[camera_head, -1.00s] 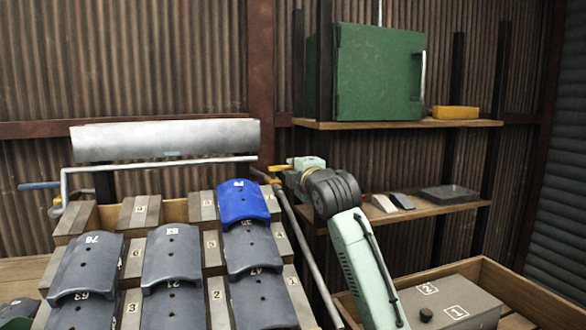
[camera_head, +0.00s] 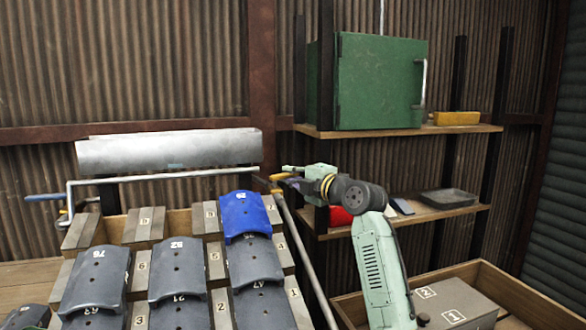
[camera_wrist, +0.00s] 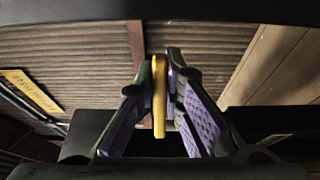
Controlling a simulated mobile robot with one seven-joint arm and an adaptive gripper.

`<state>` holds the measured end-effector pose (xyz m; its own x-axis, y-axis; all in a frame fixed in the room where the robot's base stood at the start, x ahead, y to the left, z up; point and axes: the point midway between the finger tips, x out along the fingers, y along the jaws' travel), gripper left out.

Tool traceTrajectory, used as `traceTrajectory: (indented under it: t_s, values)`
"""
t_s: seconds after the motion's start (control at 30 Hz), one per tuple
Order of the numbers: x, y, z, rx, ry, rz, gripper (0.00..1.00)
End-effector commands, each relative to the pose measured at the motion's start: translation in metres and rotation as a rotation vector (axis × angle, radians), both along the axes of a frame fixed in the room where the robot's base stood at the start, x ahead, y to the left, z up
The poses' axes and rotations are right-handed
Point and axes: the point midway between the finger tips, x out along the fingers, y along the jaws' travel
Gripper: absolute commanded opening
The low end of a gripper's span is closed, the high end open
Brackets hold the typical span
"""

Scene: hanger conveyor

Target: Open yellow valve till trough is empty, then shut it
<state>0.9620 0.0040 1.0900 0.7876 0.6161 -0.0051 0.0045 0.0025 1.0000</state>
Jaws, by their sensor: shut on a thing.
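The trough (camera_head: 165,153) is a long grey metal channel along the back wall. Its inside is hidden, so I cannot tell how full it is. The yellow valve handle (camera_head: 279,177) is at its right end, partly covered by my gripper (camera_head: 290,172). In the wrist view, the yellow handle (camera_wrist: 159,95) stands upright between the purple-padded fingers of my gripper (camera_wrist: 166,95), which are shut on it. How far the valve is turned is not clear.
Numbered grey blocks carry dark curved tiles and one blue tile (camera_head: 245,214) in front of the trough. A blue handle (camera_head: 44,197) sticks out at the far left. A shelf with a green cabinet (camera_head: 380,82) and a wooden box (camera_head: 535,288) are at right.

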Motion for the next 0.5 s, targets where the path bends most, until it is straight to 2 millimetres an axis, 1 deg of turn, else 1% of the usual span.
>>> traceTrajectory:
  t_s: [0.13, 0.43, 0.47, 0.5]
  values:
    - [0.0022, 0.0022, 0.0008, 0.005, -0.003, 0.049, 0.0]
    - [0.0019, 0.0025, 0.0005, 0.004, -0.005, 0.055, 0.0]
    - [0.0018, 0.0026, 0.0005, 0.004, -0.005, 0.055, 0.09]
    - [0.0019, 0.0025, 0.0005, 0.004, -0.005, 0.055, 0.12]
